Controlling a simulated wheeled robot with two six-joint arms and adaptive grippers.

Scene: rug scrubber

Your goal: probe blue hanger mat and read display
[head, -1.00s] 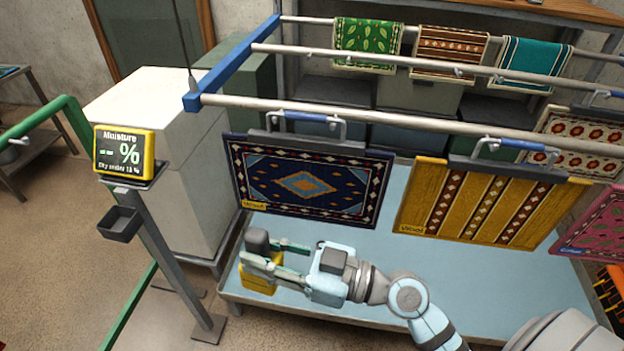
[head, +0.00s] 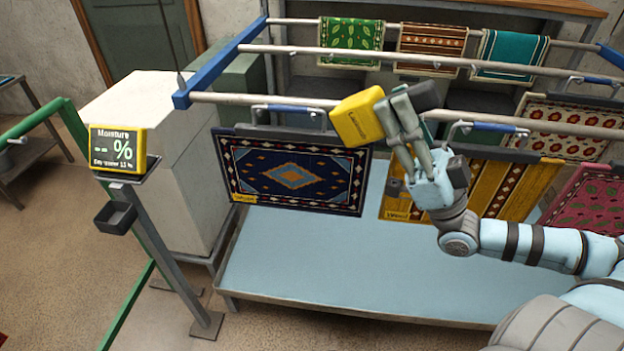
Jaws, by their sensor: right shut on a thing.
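The blue mat (head: 293,174) hangs from a hanger with a blue grip (head: 290,108) on the front rail, with a small yellow label at its lower left corner. My right gripper (head: 392,112) is shut on a yellow and dark probe (head: 357,117). It holds the probe up in front of the rails, above and to the right of the blue mat, apart from the mat's face. The moisture display (head: 117,149) on its stand at the left shows "-- %". My left gripper is not in view.
A yellow striped mat (head: 515,189) hangs to the right, partly behind my right gripper. A pink mat (head: 588,203) and a red-and-cream mat (head: 570,128) hang beyond it. The pale blue tray table (head: 330,265) below is clear. A white cabinet (head: 165,180) stands left.

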